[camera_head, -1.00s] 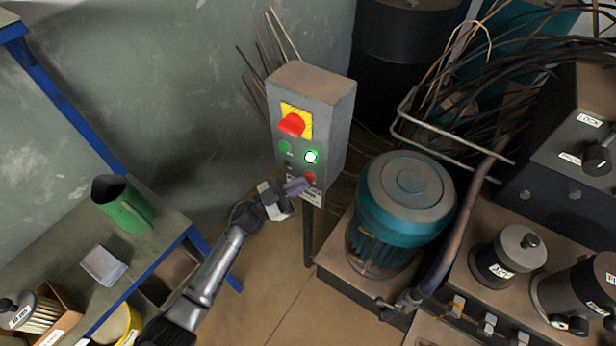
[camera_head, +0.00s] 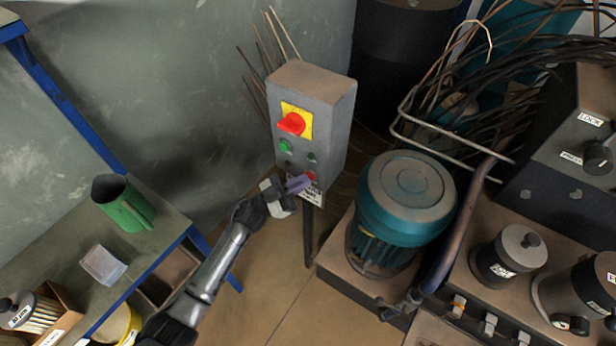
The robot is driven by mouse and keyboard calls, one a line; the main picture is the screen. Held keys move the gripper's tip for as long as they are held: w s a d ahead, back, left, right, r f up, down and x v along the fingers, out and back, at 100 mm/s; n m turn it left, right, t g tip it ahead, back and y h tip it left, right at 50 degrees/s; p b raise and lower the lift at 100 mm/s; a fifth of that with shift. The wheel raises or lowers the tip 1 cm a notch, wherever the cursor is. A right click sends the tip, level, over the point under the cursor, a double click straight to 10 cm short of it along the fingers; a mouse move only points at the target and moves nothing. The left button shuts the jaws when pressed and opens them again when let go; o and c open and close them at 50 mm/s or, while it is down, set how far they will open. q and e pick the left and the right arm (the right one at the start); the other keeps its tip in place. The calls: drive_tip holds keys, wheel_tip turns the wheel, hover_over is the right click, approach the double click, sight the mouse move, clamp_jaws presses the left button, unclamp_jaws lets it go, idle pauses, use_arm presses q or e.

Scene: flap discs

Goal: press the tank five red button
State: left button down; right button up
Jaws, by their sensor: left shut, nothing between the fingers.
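The grey control box (camera_head: 325,135) stands on a post against the wall. It has a red rotary switch on a yellow plate (camera_head: 294,123), a green button (camera_head: 285,146) and a dark, unlit lamp (camera_head: 311,158). The red button (camera_head: 311,176) is low on the front face, partly covered by my left gripper (camera_head: 303,183). The left gripper is shut and empty, its purple fingertips at the red button, seemingly touching it. A white label below is partly hidden. My right gripper is not in view.
A teal motor (camera_head: 405,200) stands close on the right, with a bent metal rail (camera_head: 450,150) and cables behind.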

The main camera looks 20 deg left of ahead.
use_arm(q)
drive_tip(key=shift+s+a+p, duration=0.2)
drive_tip(key=shift+s+p, duration=0.55)
drive_tip(key=shift+s, duration=0.05)
drive_tip(key=s+p, duration=0.1)
drive_tip(key=s+a+p, duration=0.1)
drive_tip(key=s, duration=0.1)
drive_tip(key=s+p, duration=0.1)
drive_tip(key=shift+s+a, duration=0.25)
drive_tip(key=shift+s, duration=0.15)
idle(0.9)
